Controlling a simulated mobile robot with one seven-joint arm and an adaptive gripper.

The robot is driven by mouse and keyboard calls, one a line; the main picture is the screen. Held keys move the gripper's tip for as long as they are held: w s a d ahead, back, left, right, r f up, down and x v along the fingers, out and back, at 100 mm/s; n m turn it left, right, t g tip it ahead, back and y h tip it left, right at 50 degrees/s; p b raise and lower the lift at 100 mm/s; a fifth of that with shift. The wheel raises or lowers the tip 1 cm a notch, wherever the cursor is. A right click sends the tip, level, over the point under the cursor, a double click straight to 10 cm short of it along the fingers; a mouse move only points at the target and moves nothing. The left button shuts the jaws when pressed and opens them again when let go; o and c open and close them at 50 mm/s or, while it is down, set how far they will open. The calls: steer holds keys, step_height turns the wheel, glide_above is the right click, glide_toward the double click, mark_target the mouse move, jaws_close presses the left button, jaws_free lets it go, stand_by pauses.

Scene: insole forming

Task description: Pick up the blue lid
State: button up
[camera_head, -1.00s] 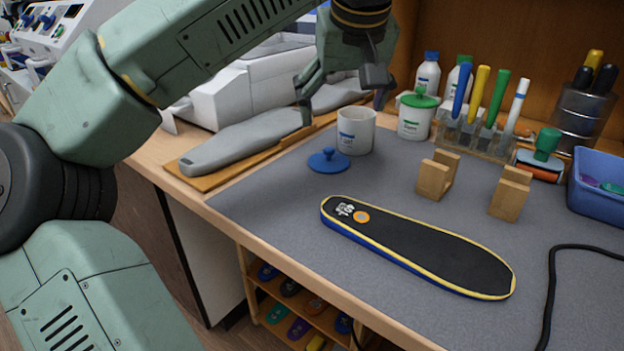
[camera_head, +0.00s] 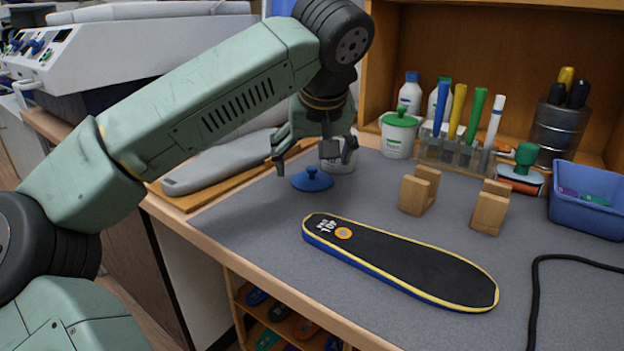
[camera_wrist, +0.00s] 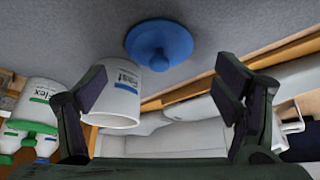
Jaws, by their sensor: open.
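The blue lid (camera_head: 312,180) is a round disc with a small knob on top. It lies flat on the grey mat, just left of and in front of a white cup (camera_head: 342,158). In the wrist view the lid (camera_wrist: 159,44) shows beyond the fingertips, near the top middle, with the cup (camera_wrist: 122,92) beside it. My gripper (camera_head: 303,160) is open and empty, with its fingers spread above and slightly behind the lid. In the wrist view the space between my gripper's fingertips (camera_wrist: 160,85) holds nothing. Part of the cup is hidden behind my gripper in the head view.
A black insole (camera_head: 400,262) with yellow edging lies in front. Two wooden blocks (camera_head: 418,192) (camera_head: 489,208), a green-lidded jar (camera_head: 398,137) and a pen rack (camera_head: 455,155) stand to the right. A grey form (camera_head: 215,165) lies on a board at left.

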mark_target(312, 175)
steer(key=x, duration=0.2)
steer(key=shift+w+f, duration=0.1)
steer(key=shift+f, duration=0.25)
steer(key=shift+c, duration=0.3)
steer(key=c, duration=1.5)
